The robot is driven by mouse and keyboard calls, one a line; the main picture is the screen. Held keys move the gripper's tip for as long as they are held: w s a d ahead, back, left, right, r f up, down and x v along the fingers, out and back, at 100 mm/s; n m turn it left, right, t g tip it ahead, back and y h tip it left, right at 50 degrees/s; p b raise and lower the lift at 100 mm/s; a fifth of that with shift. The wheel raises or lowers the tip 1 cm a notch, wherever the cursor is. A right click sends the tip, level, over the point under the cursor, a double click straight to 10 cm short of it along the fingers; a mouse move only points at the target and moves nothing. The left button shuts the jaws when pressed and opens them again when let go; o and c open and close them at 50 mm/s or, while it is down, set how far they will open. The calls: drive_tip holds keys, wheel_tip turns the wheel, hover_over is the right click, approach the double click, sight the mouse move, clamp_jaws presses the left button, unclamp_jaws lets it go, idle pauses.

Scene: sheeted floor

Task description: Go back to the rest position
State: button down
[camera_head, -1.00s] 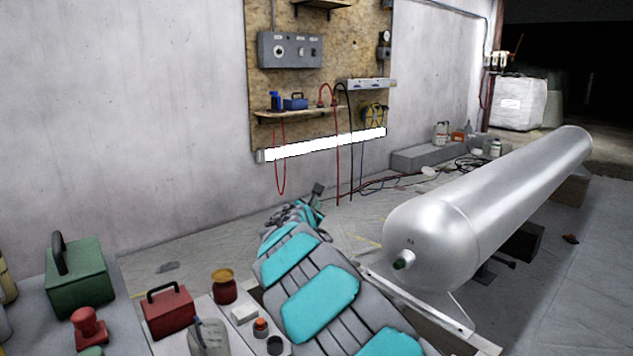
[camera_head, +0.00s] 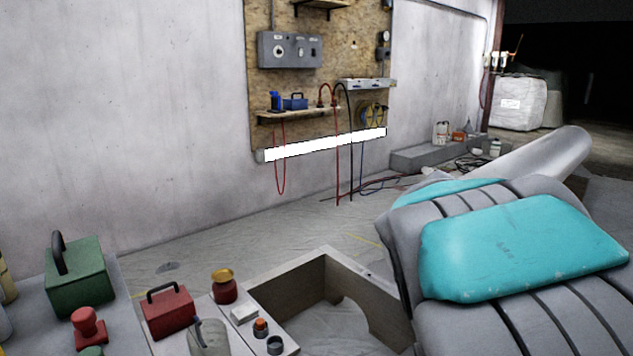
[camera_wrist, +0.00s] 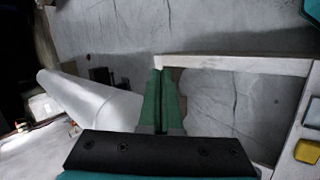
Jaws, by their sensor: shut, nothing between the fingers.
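My gripper shows in the wrist view (camera_wrist: 161,75), its two green fingers together with nothing between them. It points at the edge of a frame-like stand and the sheeted floor. In the head view my grey and turquoise arm fills the lower right, and my gripper is not visible there.
An open wooden box frame (camera_head: 290,270) stands at lower middle. A red case (camera_head: 168,313), a green case (camera_head: 77,277), a jar (camera_head: 224,288) and small items are at lower left.

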drive_tip(key=s+a+f+m+g+y, duration=0.1)
drive_tip(key=s+a+f+y, duration=0.1)
drive_tip(key=s+a, duration=0.3)
drive_tip(key=s+a+f+m+g+y, duration=0.2)
drive_tip(key=s+a+f+y, duration=0.1)
drive_tip(key=s, duration=0.9)
drive_tip(key=s+a+f+m+g+y, duration=0.1)
drive_tip(key=s+a+f+m+y, duration=0.1)
drive_tip(key=s+a+f, duration=0.2)
drive_tip(key=s+a, duration=0.3)
drive_tip(key=s, duration=0.1)
drive_tip(key=shift+s+f+g+y, duration=0.3)
drive_tip(key=shift+s, duration=0.1)
drive_tip(key=shift+a, duration=0.1)
